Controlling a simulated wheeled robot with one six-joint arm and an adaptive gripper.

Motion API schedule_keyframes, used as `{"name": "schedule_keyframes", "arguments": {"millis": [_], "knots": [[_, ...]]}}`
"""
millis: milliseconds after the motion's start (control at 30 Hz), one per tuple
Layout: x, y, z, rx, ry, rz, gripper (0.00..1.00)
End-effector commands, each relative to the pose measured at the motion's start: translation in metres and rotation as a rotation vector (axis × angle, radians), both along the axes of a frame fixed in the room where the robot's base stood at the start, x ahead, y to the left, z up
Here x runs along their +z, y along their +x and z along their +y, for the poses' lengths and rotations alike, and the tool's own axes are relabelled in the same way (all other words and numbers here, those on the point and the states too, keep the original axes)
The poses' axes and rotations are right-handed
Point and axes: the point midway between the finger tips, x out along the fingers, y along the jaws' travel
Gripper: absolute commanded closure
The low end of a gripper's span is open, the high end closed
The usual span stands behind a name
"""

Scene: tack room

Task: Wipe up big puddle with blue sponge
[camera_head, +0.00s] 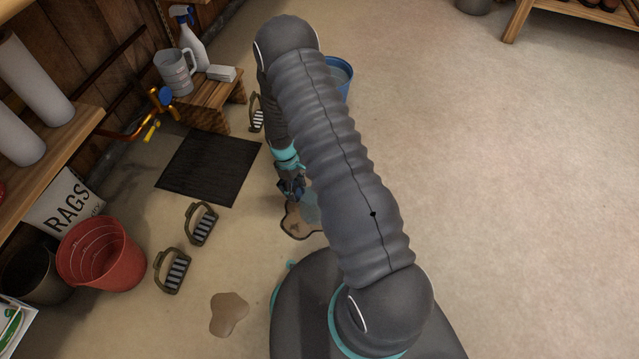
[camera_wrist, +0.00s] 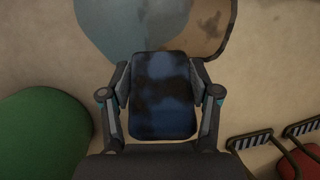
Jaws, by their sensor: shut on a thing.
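My gripper (camera_head: 291,193) is low over the floor, beside the near end of my arm's reach. In the wrist view my gripper (camera_wrist: 160,97) is shut on the blue sponge (camera_wrist: 163,85), which has dark stains. The big puddle (camera_head: 297,224) is brown and partly hidden behind my arm. In the wrist view the big puddle (camera_wrist: 205,38) lies just beyond the sponge's far edge, with a blue-grey patch on its left side. I cannot tell whether the sponge touches the floor. A smaller brown puddle (camera_head: 229,313) lies nearer, to the left of my base.
A red bucket (camera_head: 101,254), a black mat (camera_head: 209,166) and a wooden step (camera_head: 208,100) are further left. A blue bucket (camera_head: 341,75) stands behind my arm. The right floor is clear.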

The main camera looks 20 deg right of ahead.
Motion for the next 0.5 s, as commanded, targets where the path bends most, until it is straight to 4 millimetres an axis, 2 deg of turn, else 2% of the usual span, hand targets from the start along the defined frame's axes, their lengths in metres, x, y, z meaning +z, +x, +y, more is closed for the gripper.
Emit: {"name": "schedule_keyframes", "arguments": {"millis": [100,500], "knots": [[0.015,0.001,0.000,0.000,0.000,-0.001,0.56],[0.045,0.000,0.000,0.000,0.000,-0.001,0.56]]}}
